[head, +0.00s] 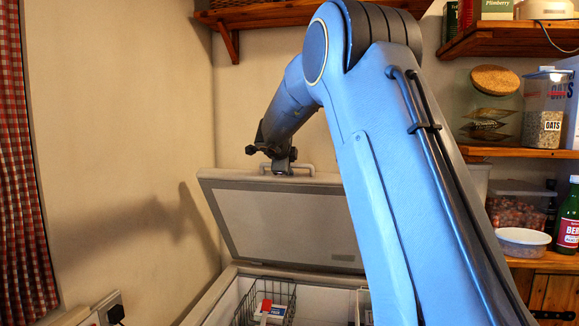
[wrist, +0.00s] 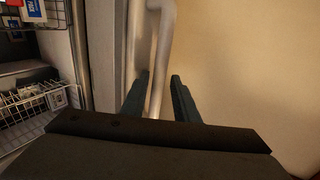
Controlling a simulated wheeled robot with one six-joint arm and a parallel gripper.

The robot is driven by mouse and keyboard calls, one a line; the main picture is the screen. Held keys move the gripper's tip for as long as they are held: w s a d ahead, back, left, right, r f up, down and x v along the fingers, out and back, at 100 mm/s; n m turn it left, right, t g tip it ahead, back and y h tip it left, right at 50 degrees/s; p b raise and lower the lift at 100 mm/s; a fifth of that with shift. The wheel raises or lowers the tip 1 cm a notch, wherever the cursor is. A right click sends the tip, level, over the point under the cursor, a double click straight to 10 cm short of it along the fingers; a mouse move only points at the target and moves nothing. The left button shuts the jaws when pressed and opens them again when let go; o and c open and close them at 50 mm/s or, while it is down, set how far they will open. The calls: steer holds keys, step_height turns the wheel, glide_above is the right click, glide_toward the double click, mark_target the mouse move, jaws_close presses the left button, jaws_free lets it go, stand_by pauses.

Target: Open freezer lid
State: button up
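The freezer lid (head: 290,222) stands raised and tilted back in the head view, its pale inner panel facing me. The chest freezer (head: 238,277) is open below it. The lid's handle (head: 301,166) is a light bar at its top edge, also in the wrist view (wrist: 159,68). My gripper (head: 282,168) is at this handle. In the wrist view my gripper (wrist: 160,82) has one dark finger on each side of the bar, with a narrow gap showing beside it. The fingers look parted, not clamped. My arm hides the right part of the lid and freezer.
A wire basket (head: 285,296) with packages is inside the freezer. Pine shelves (head: 515,38) with jars and tubs stand at the right, and another shelf (head: 270,15) is above the lid. A checked curtain (head: 20,180) hangs at the left. The wall is close behind.

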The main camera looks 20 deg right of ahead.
steer(key=shift+s+a+f, duration=0.1)
steer(key=shift+s+a, duration=0.15)
steer(key=shift+a, duration=0.1)
steer(key=b+v, duration=0.2)
steer(key=v, duration=0.5)
steer(key=shift+r, duration=0.25)
steer(key=shift+d, duration=0.15)
steer(key=s+a+f+n+y+b, duration=0.25)
steer(key=a+f+n, duration=0.2)
steer(key=f, duration=0.35)
steer(key=s+a+f+n+y+b, duration=0.1)
steer(key=s+a+f+n+y, duration=0.1)
steer(key=s+a+f+n, duration=0.35)
steer(key=s+a+f+n+y+b, duration=0.25)
steer(key=f+n, duration=0.35)
steer(key=f, duration=0.5)
steer(key=s+f+n+g+b, duration=0.1)
steer(key=s+f+n+g, duration=0.3)
steer(key=s+f, duration=0.6)
steer(key=s+a+f+n+g+b, duration=0.1)
steer(key=s+f+n+g, duration=0.3)
steer(key=s+f, duration=0.7)
steer(key=s+g+b, duration=0.1)
steer(key=s, duration=0.6)
steer(key=shift+n, duration=0.4)
